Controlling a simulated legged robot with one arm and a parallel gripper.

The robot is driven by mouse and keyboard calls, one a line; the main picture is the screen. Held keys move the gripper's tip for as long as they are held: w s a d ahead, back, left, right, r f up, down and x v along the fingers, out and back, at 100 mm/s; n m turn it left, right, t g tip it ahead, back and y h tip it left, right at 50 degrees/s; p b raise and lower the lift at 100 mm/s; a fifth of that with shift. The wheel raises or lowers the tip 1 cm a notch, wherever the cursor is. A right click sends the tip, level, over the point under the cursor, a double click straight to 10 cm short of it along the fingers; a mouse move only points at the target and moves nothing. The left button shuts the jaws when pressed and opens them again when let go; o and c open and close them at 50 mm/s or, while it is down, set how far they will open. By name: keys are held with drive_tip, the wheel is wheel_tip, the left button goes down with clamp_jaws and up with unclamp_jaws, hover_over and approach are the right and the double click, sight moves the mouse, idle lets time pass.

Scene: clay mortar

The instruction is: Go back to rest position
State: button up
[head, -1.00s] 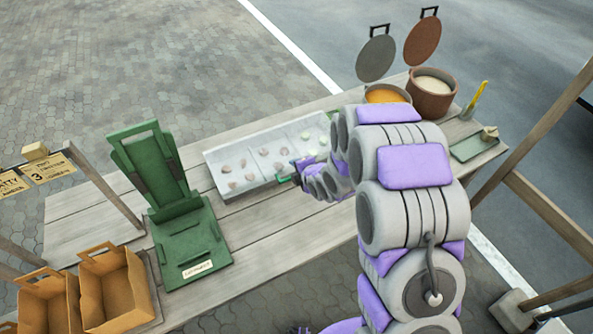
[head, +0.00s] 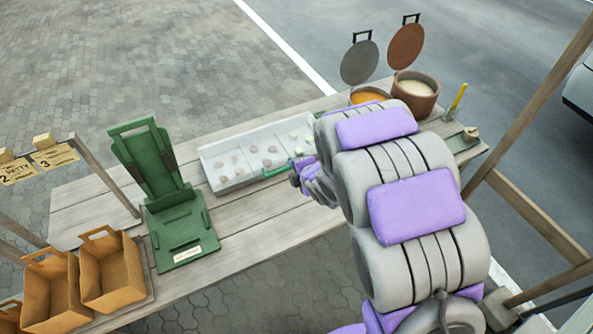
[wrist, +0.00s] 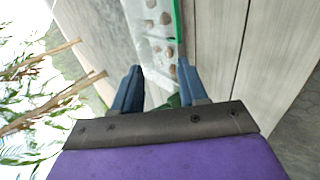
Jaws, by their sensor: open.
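My gripper (wrist: 158,85) is open in the wrist view, with two blue fingers apart and nothing seen held between them. In the head view my gripper (head: 297,176) is small and partly hidden by my arm, at the front right of the white tray. The white tray (head: 225,184) lies on the wooden table and holds several round pieces in sections. A green handle (head: 277,171) lies at the tray's front edge close to my gripper. The tray also shows beyond the fingers in the wrist view (wrist: 156,40), with a green strip along its side.
A green press (head: 180,225) stands open on the table (head: 290,215). Brown paper bags (head: 112,275) stand at the front left. Two lidded pots, one with orange contents and a reddish one (head: 415,97), stand at the back right. A wooden post (head: 530,95) rises at the right.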

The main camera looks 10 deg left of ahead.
drive_tip(key=shift+d, duration=0.2)
drive_tip(key=s+d+r+m+g+h, duration=0.1)
drive_tip(key=s+d+r+m+h, duration=0.1)
drive_tip(key=s+d+r+m, duration=0.3)
drive_tip(key=s+d+r+m+g+h, duration=0.1)
drive_tip(key=s+d+m+h, duration=0.15)
drive_tip(key=d, duration=0.45)
drive_tip(key=s+d+r+m+g+h, duration=0.1)
drive_tip(key=s+d+r+m+h, duration=0.15)
drive_tip(key=d+m, duration=0.3)
drive_tip(key=s+d+r+m+g, duration=0.1)
drive_tip(key=s+m, duration=0.3)
drive_tip(key=s, duration=0.5)
drive_tip(key=s+d+r+m+g+y, duration=0.1)
drive_tip(key=s+r+m+g, duration=0.2)
drive_tip(key=s, duration=0.7)
drive_tip(key=s+d+r+m+g, duration=0.1)
drive_tip(key=s+r+m+g, duration=0.2)
drive_tip(key=s, duration=0.6)
drive_tip(key=shift+s+r+m, duration=0.35)
drive_tip(key=shift+r+m, duration=0.1)
drive_tip(key=shift+m, duration=0.35)
drive_tip(key=shift+w+a, duration=0.15)
